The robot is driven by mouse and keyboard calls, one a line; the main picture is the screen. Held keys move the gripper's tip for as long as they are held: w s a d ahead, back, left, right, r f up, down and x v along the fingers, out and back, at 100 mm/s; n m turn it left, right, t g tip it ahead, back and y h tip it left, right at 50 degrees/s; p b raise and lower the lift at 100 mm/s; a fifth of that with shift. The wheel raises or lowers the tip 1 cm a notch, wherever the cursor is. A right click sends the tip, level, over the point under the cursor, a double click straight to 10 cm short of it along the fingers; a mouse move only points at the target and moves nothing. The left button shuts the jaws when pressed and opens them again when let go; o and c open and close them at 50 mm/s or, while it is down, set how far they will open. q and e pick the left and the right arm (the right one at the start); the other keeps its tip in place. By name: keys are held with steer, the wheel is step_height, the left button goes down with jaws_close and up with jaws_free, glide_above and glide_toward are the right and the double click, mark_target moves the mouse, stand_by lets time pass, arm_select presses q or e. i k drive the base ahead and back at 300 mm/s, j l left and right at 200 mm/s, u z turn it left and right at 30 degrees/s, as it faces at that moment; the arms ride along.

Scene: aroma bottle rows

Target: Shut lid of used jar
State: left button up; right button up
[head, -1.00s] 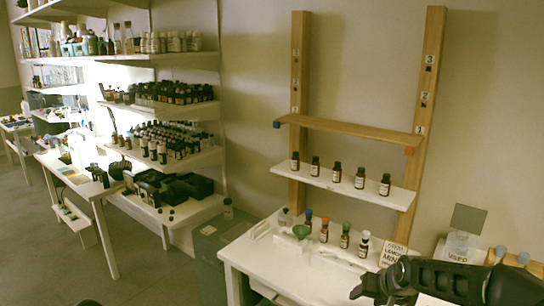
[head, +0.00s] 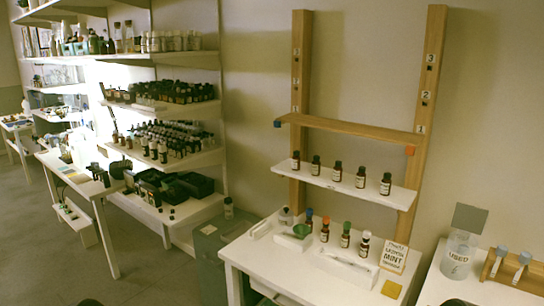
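The used jar (head: 459,258) is a clear jar with "USED" lettering, standing on the white side table at the right. Its flat grey square lid (head: 469,218) stands up, raised above the jar mouth, so the jar is open. What is inside the jar is too small to tell. Neither of my grippers shows in the head view now.
A wooden holder (head: 513,271) with blue-grey tools stands right of the jar. A shelf (head: 345,187) with brown bottles hangs above.

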mark_target(471, 219)
steer(key=z, duration=1.25)
